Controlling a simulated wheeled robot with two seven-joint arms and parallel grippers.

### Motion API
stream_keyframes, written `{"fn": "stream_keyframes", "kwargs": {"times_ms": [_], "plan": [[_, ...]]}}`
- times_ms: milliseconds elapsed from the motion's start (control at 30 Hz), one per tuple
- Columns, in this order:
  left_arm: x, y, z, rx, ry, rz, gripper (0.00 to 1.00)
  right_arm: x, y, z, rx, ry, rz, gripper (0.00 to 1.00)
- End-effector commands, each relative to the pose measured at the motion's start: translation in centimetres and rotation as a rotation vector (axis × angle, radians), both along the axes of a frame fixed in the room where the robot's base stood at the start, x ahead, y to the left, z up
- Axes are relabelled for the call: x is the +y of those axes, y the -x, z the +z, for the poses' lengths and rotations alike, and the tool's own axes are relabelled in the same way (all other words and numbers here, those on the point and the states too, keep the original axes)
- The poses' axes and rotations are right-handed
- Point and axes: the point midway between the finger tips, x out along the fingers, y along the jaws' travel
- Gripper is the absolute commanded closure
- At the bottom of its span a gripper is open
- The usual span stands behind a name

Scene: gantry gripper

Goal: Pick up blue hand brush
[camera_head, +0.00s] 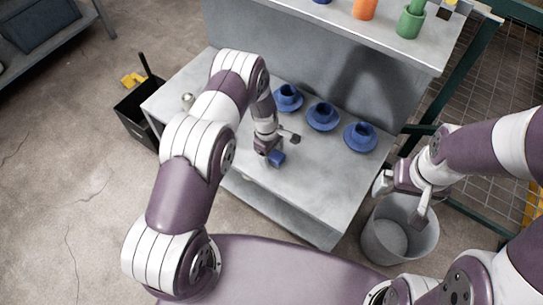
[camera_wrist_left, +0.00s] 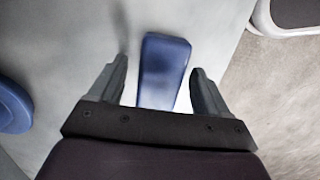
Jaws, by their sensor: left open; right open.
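The blue hand brush (camera_head: 277,158) lies on the grey table, mostly hidden by my left gripper in the head view. In the left wrist view, a blue block-like part of the brush (camera_wrist_left: 164,68) shows between the two fingers. My left gripper (camera_wrist_left: 158,90) is open, with one finger on each side of the brush and a gap visible on both sides. It also shows in the head view (camera_head: 275,148), pointing down over the table. My right gripper (camera_head: 402,204) is open and empty, over the grey bin at the right.
Three blue cups on saucers (camera_head: 322,116) stand along the back of the table (camera_head: 330,190). A grey bin (camera_head: 385,255) stands on the floor at the right. An upper shelf (camera_head: 330,28) holds orange and green items. A black box (camera_head: 135,125) stands left of the table.

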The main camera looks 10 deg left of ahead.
Motion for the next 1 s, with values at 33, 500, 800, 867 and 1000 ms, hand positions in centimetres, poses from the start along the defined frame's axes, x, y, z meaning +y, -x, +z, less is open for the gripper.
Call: {"fn": "stream_keyframes", "kwargs": {"times_ms": [33,500,800,867,1000], "plan": [[0.0,0.01,0.02,0.0,0.0,0.0,0.22,0.0,0.0,0.02,0.0,0.0,0.0,0.0],[0.01,0.01,-0.47,0.001,0.0,0.0,0.22,0.0,-0.01,-0.38,0.0,0.0,0.0,0.0],[0.01,0.02,-0.46,0.001,0.0,0.0,0.35,0.0,0.0,-0.36,0.0,0.0,0.0,0.0],[0.01,0.02,-0.46,0.001,0.0,0.0,0.55,0.0,0.0,-0.36,0.0,0.0,0.0,0.0],[0.01,0.01,-0.45,0.001,0.0,0.0,0.8,0.0,0.0,-0.36,0.0,0.0,0.0,0.0]]}}
